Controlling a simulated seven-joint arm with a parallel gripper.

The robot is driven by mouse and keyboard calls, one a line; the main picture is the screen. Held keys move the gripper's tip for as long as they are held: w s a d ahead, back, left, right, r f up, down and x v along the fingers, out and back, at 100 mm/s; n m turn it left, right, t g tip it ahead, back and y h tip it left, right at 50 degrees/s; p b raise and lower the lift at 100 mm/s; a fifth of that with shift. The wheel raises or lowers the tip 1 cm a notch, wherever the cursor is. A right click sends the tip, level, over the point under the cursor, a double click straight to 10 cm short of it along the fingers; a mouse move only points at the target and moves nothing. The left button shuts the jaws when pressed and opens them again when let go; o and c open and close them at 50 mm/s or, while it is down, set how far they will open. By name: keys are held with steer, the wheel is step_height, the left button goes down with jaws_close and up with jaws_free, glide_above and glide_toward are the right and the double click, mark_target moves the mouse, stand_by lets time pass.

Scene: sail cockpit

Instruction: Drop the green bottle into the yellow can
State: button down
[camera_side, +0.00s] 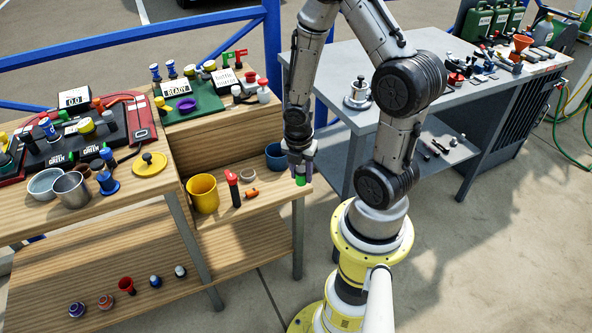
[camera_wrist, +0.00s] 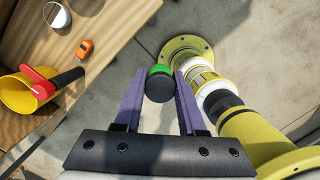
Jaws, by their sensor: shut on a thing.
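The green bottle (camera_wrist: 159,85) has a dark cap and shows between my gripper's purple fingers in the wrist view; its green side also shows below the fingers in the side view (camera_side: 300,180). My gripper (camera_side: 300,163) is shut on it and holds it upright or nearly so at the right end of the wooden shelf. In the wrist view my gripper (camera_wrist: 160,90) has bare ground below it. The yellow can (camera_side: 203,195) stands open on the shelf, to the left of my gripper. It also shows at the left edge of the wrist view (camera_wrist: 14,92).
A blue bowl (camera_side: 275,157) stands behind.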

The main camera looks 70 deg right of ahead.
stand_by(0.3)
steer(key=shift+s, duration=0.2)
steer(key=shift+s+d+r, duration=0.1)
steer(key=shift+d+r, duration=0.05)
steer(key=shift+d, duration=0.15)
steer(key=w+d+r+m, duration=0.1)
steer(key=w+r, duration=0.2)
steer(key=w, duration=0.9)
steer(key=w+r, duration=0.3)
steer(key=w, duration=0.8)
steer(key=w+a+f+n, duration=0.1)
steer(key=w+a+f, duration=0.1)
steer(key=w+a, duration=0.45)
steer(key=shift+d+f, duration=0.15)
steer(key=shift+f, duration=1.1)
steer(key=shift+d+f, duration=0.1)
steer(key=shift+f, duration=1.15)
